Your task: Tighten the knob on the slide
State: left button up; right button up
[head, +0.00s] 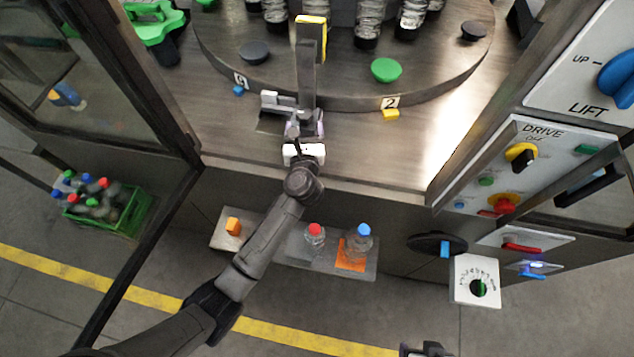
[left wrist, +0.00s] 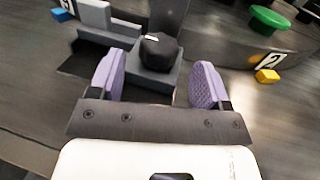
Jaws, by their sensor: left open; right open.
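The slide's knob (left wrist: 158,52) is black and faceted, and sits on a grey block (left wrist: 150,80) in the left wrist view. My left gripper (left wrist: 157,68) is open, with one purple-padded finger on each side of the knob in the picture. Gaps show between the knob and both pads, and the gripper holds nothing. In the head view my left gripper (head: 304,130) is at the foot of the upright slide post (head: 308,75); the knob is hard to make out there. Only a small part of my right gripper (head: 425,350) shows at the bottom edge, so its fingers are unclear.
The round turntable (head: 340,90) carries bottles, a green knob (head: 385,70) and dark knobs. A yellow block (head: 391,115) lies near label 2. Control panels stand at right. Below the deck, a shelf (head: 300,262) holds two bottles; a green crate (head: 130,215) stands left.

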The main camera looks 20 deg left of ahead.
pick_arm(q)
jog(key=v, duration=1)
jog(key=s+d+r+m+h+p, duration=0.3)
jog(key=s+r+m+h+p, duration=0.2)
jog(key=m, duration=0.8)
jog(key=s+d+r+m+h+p, duration=0.3)
jog(key=s+r+m+h+p, duration=0.2)
jog(key=m, duration=0.8)
jog(key=shift+s+d+r+m+h+p, duration=0.2)
jog(key=shift+s+r+m+h+p, duration=0.15)
jog(key=shift+r+h, duration=1.8)
jog(key=shift+f+h, duration=0.45)
jog(key=shift+f, duration=0.05)
